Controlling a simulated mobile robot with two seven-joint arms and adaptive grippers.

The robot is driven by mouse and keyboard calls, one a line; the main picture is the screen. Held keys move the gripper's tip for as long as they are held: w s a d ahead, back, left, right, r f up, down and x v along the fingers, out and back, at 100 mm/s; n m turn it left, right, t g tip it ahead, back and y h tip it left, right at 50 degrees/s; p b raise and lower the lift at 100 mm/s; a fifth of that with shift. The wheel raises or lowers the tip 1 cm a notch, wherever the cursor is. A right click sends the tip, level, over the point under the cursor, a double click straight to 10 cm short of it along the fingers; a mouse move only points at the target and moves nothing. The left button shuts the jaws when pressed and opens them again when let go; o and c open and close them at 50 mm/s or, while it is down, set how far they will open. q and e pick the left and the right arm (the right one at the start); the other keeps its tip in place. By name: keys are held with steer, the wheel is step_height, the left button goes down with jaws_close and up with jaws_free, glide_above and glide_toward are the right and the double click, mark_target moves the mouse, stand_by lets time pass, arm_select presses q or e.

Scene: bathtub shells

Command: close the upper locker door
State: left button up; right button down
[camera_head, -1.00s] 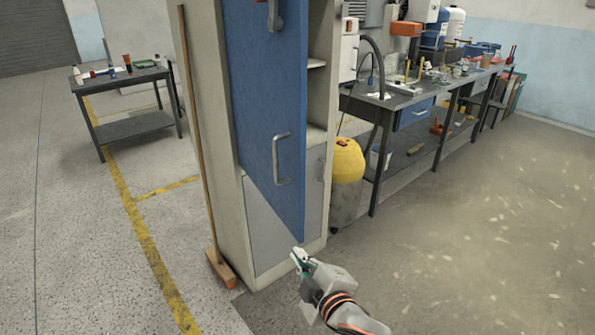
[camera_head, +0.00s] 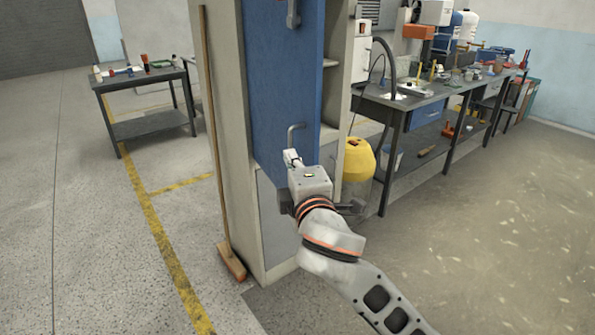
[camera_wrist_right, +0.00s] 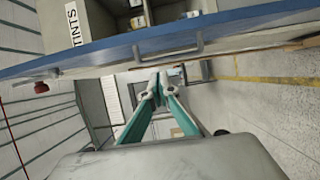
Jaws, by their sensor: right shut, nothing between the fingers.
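The blue upper door (camera_head: 276,75) of the tall grey locker (camera_head: 226,130) stands partly open in the head view, with open shelves showing to its right. My left gripper is not in view.
A broom (camera_head: 214,140) leans at the locker's left side. A yellow-topped bin (camera_head: 358,158) and a long workbench (camera_head: 425,100) stand to the right. A small dark table (camera_head: 148,128) is at the left. The floor at the right is clear.

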mark_target(307, 149)
steer(key=shift+w+d, duration=0.8)
steer(key=shift+w, duration=0.35)
steer(key=shift+w+d, duration=0.75)
steer(key=shift+w, duration=0.35)
steer(key=shift+d, duration=0.15)
